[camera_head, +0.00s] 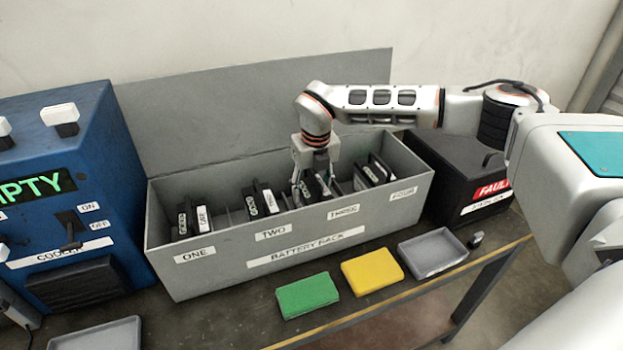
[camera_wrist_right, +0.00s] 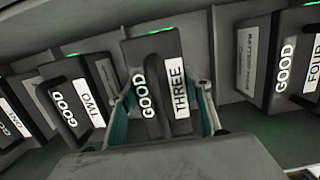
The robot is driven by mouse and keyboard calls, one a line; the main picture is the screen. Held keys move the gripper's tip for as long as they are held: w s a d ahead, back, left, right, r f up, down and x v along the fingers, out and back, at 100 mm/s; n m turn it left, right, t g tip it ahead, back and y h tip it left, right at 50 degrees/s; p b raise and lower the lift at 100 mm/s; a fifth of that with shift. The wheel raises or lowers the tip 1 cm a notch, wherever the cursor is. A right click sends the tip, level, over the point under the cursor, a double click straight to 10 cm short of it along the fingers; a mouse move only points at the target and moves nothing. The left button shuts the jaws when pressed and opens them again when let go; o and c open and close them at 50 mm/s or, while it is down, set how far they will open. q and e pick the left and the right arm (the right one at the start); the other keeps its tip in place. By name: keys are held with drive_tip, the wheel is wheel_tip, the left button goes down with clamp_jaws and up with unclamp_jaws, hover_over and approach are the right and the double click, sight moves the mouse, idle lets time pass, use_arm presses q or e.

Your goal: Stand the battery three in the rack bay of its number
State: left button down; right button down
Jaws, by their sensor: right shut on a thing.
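The battery three (camera_head: 313,187) is black with a white label; in the right wrist view the battery three (camera_wrist_right: 158,75) reads GOOD and THREE, with a green light at its top edge. My right gripper (camera_head: 303,178) reaches down into the grey battery rack (camera_head: 215,254). Its fingers (camera_wrist_right: 165,112) are shut on the battery, one on each side. The battery is inside the rack, behind the front label THREE (camera_head: 343,210) and slightly to its left. Its lower end is hidden, so I cannot tell if it touches the bay floor. My left gripper is not in view.
Batteries one (camera_head: 191,218), two (camera_head: 262,201) and four (camera_head: 376,170) stand in the rack. The open lid (camera_head: 250,110) rises behind. A blue cooler box (camera_head: 75,190) is at left, a black FAULTY bin (camera_head: 460,185) at right. Green (camera_head: 307,296) and yellow (camera_head: 371,271) pads lie in front.

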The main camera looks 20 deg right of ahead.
drive_tip(key=shift+w+a+f, duration=0.1)
drive_tip(key=shift+w, duration=0.05)
drive_tip(key=shift+f, duration=0.1)
drive_tip(key=c, duration=1)
unclamp_jaws()
drive_tip(key=shift+s+f, duration=0.15)
drive_tip(key=shift+s, duration=0.05)
drive_tip(key=r, duration=0.4)
drive_tip(key=s+r, duration=0.1)
drive_tip(key=r, duration=0.3)
drive_tip(key=r+b, duration=0.1)
drive_tip(key=r, duration=0.3)
drive_tip(key=shift+s, duration=0.4)
